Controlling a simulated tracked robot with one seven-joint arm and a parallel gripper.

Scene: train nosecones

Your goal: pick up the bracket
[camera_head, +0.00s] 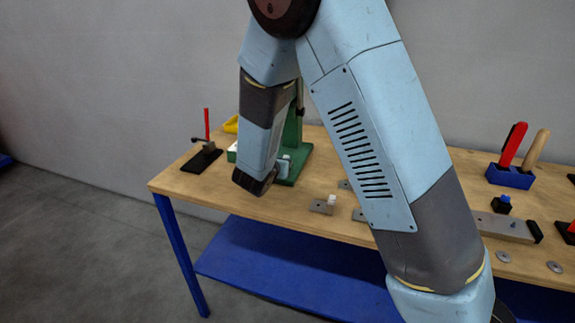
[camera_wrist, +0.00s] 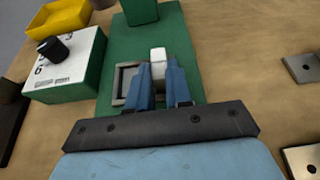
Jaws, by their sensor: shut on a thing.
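My gripper (camera_wrist: 159,82) shows in the wrist view with its two blue fingers close together over a green base plate (camera_wrist: 112,55). A small white piece (camera_wrist: 158,55), which I take to be the bracket, shows between and just beyond the fingertips. The fingers are shut on it and hide its lower part. I cannot tell whether it touches the green plate. A grey square frame (camera_wrist: 120,84) lies on the plate beside the left finger and is partly covered by it. In the head view my arm hides the fingers and the held piece.
Flat metal plates (camera_wrist: 301,67) lie to the right on the wooden table (camera_head: 175,180). A blue holder (camera_head: 510,176) stands farther right.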

